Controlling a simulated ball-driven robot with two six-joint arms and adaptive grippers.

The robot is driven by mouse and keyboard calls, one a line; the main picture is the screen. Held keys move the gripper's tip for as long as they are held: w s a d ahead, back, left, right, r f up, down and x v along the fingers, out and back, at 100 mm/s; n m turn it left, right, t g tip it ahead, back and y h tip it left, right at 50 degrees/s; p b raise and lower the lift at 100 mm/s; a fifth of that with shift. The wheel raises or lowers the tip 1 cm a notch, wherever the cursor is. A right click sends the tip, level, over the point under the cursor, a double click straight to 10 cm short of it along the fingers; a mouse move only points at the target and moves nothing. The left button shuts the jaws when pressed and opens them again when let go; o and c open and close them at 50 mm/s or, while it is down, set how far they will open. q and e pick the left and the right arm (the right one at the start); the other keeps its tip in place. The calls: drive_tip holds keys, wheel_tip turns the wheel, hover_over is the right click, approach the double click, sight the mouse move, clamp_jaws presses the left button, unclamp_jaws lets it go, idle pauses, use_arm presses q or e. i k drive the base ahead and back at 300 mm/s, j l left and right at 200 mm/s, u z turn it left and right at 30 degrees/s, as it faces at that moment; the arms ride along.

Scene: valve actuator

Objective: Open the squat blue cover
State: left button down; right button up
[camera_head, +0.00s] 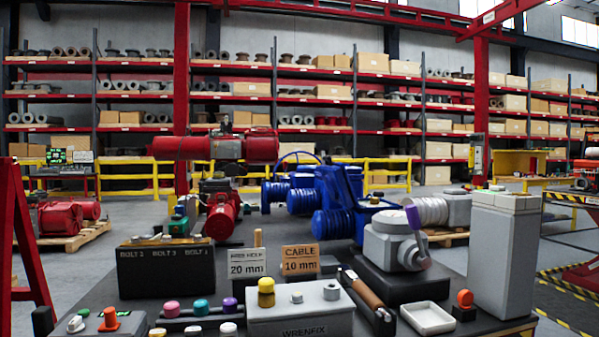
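Blue machinery (342,190) stands beyond the worktable near the middle of the view. It has ribbed, squat cylindrical parts, one at the front (333,223) and another to its left (303,201). I cannot tell which blue part is the squat cover, or whether any cover is open or shut. Neither of my grippers is in view.
The dark worktable (455,322) is crowded. It holds a black bolt box (166,270), a grey WRENFIX box (300,314), coloured knobs (201,307), a grey valve unit (393,241), a white tray (427,318) and a tall grey box (504,250). Red machinery (215,148) stands behind.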

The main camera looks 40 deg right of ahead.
sight(338, 183)
drive_tip(key=l+u, duration=0.15)
drive_tip(key=l, duration=0.35)
drive_tip(key=l+u, duration=0.1)
drive_tip(key=l, duration=0.35)
drive_tip(key=k+l+u, duration=0.15)
drive_tip(key=l, duration=0.35)
drive_tip(key=l+u, duration=0.1)
drive_tip(key=l, duration=0.35)
drive_tip(key=k+l+u, duration=0.15)
drive_tip(key=l, duration=0.35)
drive_tip(key=k+l+u, duration=0.1)
drive_tip(key=l, duration=0.35)
